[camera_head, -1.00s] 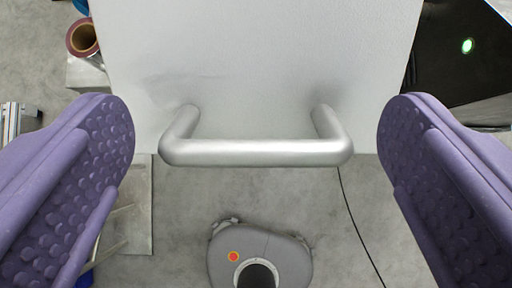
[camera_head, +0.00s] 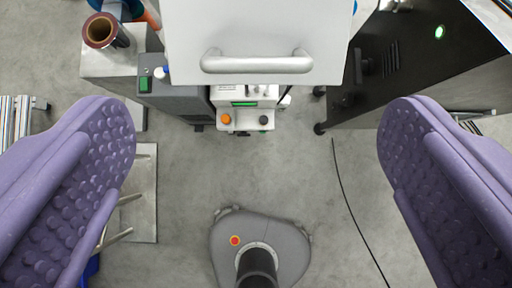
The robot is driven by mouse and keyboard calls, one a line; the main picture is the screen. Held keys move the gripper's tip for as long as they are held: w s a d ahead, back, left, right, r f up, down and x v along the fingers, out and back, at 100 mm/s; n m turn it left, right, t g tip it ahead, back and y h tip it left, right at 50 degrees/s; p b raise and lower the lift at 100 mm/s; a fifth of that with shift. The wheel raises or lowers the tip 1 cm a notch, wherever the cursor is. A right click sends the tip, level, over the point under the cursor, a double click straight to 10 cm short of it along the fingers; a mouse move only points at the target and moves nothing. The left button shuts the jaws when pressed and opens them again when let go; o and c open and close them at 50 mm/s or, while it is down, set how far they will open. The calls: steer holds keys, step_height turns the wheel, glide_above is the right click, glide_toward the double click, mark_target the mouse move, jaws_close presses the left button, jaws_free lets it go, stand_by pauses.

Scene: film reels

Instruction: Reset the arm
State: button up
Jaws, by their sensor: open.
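My gripper (camera_head: 256,188) is open and empty, with one purple studded finger at the left edge and one at the right edge. A silver bar handle (camera_head: 257,65) sits on a white panel (camera_head: 265,28) at the top middle. The handle is beyond the fingertips and apart from them. My grey base (camera_head: 284,250) with an orange-red button shows at the bottom middle.
A film reel roll (camera_head: 103,32) stands on a grey machine at the upper left. A control box (camera_head: 243,118) with an orange button is below the panel. A black cabinet (camera_head: 410,60) stands at the right. A cable (camera_head: 347,205) lies on the floor (camera_head: 190,190), which is mostly clear.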

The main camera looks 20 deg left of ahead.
steer(key=w+d+r+m+t+b, duration=0.1)
steer(key=w+d+r+t+b, duration=0.1)
steer(key=w+r+b, duration=0.4)
steer(key=w+d+r+t+b, duration=0.1)
steer(key=d+r+t+b, duration=0.15)
steer(key=r+b, duration=0.4)
steer(key=s+d+r+m+t+h+b, duration=0.1)
steer(key=s+d+r+b, duration=0.3)
steer(key=r, duration=0.3)
steer(key=s+d+r+m+t+h+b, duration=0.1)
steer(key=s+d+r+t+b, duration=0.1)
steer(key=s+d+r+b, duration=0.2)
step_height(320, 180, up, 3)
steer(key=b, duration=0.3)
steer(key=shift+s+d, duration=0.25)
steer(key=shift+d, duration=0.15)
